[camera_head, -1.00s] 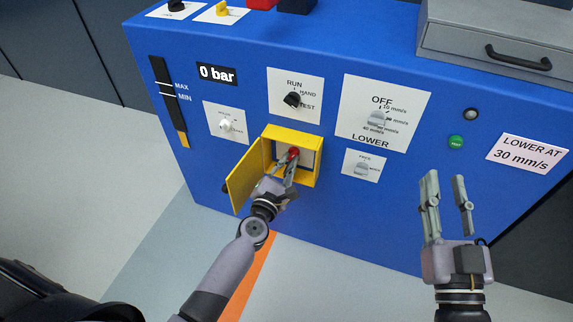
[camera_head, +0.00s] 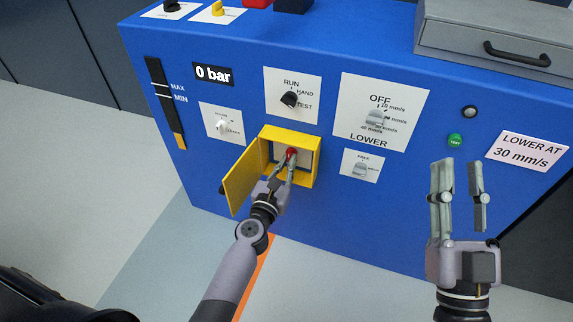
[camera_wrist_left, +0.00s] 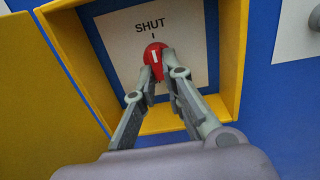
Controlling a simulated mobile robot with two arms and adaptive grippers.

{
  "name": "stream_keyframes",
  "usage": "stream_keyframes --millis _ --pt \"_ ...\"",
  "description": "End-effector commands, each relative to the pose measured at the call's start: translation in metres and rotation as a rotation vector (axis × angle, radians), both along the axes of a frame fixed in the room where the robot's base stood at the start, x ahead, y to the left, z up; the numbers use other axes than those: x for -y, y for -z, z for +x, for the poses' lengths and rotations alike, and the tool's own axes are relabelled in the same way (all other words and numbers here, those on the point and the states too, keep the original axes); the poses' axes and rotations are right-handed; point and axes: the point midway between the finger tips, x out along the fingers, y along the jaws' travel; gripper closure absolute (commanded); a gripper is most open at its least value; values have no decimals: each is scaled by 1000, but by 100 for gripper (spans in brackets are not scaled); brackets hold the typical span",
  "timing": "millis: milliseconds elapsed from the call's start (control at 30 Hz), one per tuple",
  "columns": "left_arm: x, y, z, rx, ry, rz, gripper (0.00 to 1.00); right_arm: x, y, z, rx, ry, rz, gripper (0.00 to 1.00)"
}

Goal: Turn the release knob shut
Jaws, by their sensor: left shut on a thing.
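The release knob (camera_head: 291,152) is red and sits inside a yellow box (camera_head: 312,165) on the blue panel, with the yellow door (camera_head: 243,181) swung open to the left. In the left wrist view the red knob (camera_wrist_left: 154,58) has a white line pointing nearly straight up, close to the tick under the word SHUT (camera_wrist_left: 150,27). My left gripper (camera_head: 285,166) reaches into the box, and its fingers (camera_wrist_left: 157,72) are shut on the knob and hide its lower part. My right gripper (camera_head: 457,182) is open and empty in front of the panel at the right.
The blue panel (camera_head: 225,100) carries a "0 bar" display (camera_head: 213,74), a RUN/HAND/TEST knob (camera_head: 289,99), a LOWER dial (camera_head: 376,121), a smaller knob (camera_head: 360,170) and a green button (camera_head: 454,140). A grey drawer unit (camera_head: 465,35) stands on top at the right.

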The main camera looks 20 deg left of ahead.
Motion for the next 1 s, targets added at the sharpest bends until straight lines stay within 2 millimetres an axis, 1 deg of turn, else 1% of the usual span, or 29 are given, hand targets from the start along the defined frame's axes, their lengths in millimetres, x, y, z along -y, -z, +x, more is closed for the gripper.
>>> stream_keyframes --millis 367,400,667,700,1000 --pt "0 2 -1 -3 0 -5 100 0 0 0 1 -1 1 70" --pt "0 2 -1 -3 -1 -5 89 0 0 0 0 -1 1 70" --pt "0 1 0 -2 0 -4 71 0 0 0 0 -1 1 70" --pt "0 1 0 -1 0 -4 70 0 0 0 0 -1 1 70" --pt "0 1 -2 -1 0 -3 70 1 -2 0 7 1 1 70"
